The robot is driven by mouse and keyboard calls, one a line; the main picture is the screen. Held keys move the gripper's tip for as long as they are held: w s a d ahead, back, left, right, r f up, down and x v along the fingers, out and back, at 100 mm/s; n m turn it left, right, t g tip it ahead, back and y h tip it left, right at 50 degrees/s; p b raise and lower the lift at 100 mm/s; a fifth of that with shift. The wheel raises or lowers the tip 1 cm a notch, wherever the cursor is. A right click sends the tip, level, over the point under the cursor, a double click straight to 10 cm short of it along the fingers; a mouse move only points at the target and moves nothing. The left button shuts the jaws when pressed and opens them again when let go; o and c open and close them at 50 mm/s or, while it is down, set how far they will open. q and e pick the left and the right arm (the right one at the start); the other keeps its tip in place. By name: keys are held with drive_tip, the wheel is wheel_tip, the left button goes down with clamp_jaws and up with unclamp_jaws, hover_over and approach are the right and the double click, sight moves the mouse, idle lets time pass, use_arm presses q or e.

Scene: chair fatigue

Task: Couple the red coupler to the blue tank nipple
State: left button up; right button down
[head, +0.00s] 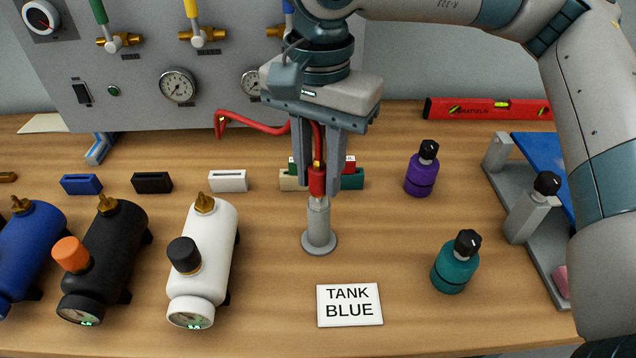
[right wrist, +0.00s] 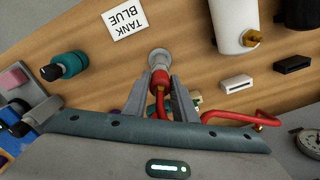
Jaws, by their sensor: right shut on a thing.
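The red coupler (head: 317,183) is upright between the fingers of my right gripper (head: 318,188), which is shut on it. It sits at the top of a grey post (head: 319,222) with a round foot; whether it still rests on the post I cannot tell. Its red hose loops up and to the left. The right wrist view also shows the coupler (right wrist: 160,79) between the fingers, in line with the post. The blue tank (head: 28,250) lies at the left edge, partly cut off, with a brass nipple (head: 20,205) on top. My left gripper is out of view.
A black tank (head: 105,255) and a white tank (head: 205,260) lie right of the blue one. A card (head: 349,305) reads "TANK BLUE". Purple (head: 421,172) and teal (head: 455,265) bottles stand to the right. A gauge panel (head: 140,60) stands behind.

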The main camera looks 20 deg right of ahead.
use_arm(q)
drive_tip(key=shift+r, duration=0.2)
use_arm(e)
drive_tip(key=shift+r, duration=0.65)
use_arm(q)
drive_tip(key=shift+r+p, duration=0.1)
drive_tip(key=shift+p, duration=0.2)
use_arm(e)
drive_tip(key=shift+r, duration=0.25)
